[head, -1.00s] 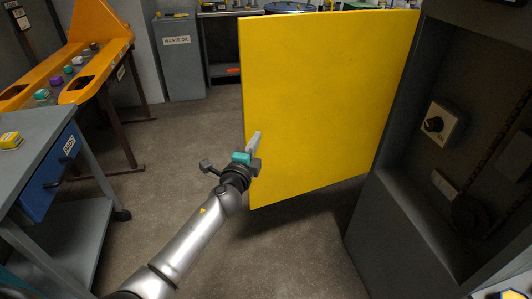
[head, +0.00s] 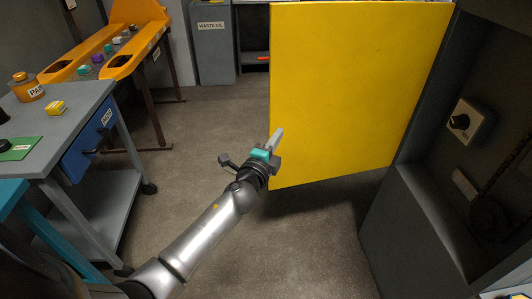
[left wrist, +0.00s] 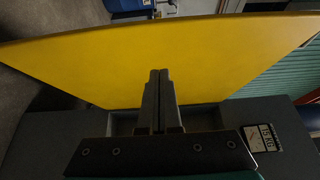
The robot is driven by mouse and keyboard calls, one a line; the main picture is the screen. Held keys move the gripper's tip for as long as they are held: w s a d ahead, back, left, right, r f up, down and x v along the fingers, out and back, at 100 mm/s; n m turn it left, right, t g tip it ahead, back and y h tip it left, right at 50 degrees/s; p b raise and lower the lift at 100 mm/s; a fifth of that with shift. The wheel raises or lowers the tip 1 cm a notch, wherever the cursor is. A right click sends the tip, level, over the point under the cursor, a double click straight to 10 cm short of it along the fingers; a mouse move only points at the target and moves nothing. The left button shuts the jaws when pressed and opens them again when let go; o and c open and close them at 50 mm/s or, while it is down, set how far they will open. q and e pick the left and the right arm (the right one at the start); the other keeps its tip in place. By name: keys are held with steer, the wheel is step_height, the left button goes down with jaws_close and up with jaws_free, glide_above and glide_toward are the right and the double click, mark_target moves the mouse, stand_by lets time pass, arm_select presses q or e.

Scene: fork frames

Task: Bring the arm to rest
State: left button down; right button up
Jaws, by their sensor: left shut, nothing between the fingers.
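My left gripper (head: 277,140) is in the middle of the head view, its arm coming in from the lower left. Its fingers are shut with nothing between them, and they show together in the left wrist view (left wrist: 159,85). The fingers overlap the near edge of a large yellow door panel (head: 355,90) in the head view. The panel also fills much of the left wrist view (left wrist: 95,60) beyond the fingers. I cannot tell whether they touch it. My right gripper is out of view.
The panel stands open from a dark cabinet (head: 385,225) at right, which has a rotary switch (head: 460,121). A grey cart (head: 70,115) with a blue drawer (head: 90,145) stands at left. The floor (head: 180,180) between is clear.

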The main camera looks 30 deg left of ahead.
arm_select(q)
steer(key=shift+s, duration=3.3)
steer(key=s+d+f+n+g, duration=0.1)
steer(key=s+f+n+g, duration=0.3)
steer(key=f, duration=0.6)
steer(key=s+f+n+g, duration=0.15)
steer(key=s+f, duration=0.35)
steer(key=f, duration=0.6)
steer(key=s+d+f+n+g, duration=0.1)
steer(key=s+f+n+g, duration=0.3)
steer(key=f, duration=0.6)
steer(key=s+d+f+n+g, duration=0.1)
steer(key=s+f, duration=0.4)
steer(key=s, duration=0.5)
steer(key=s+d+f+n+g+h, duration=0.1)
steer(key=s+f+g, duration=0.3)
steer(key=s, duration=0.6)
steer(key=s+d+f+n+g, duration=0.2)
steer(key=s+f, duration=0.4)
steer(key=s, duration=0.4)
steer(key=shift+s+d+f+n+h, duration=0.25)
steer(key=shift+s+d+n+h, duration=0.05)
steer(key=shift+d+n+h, duration=0.15)
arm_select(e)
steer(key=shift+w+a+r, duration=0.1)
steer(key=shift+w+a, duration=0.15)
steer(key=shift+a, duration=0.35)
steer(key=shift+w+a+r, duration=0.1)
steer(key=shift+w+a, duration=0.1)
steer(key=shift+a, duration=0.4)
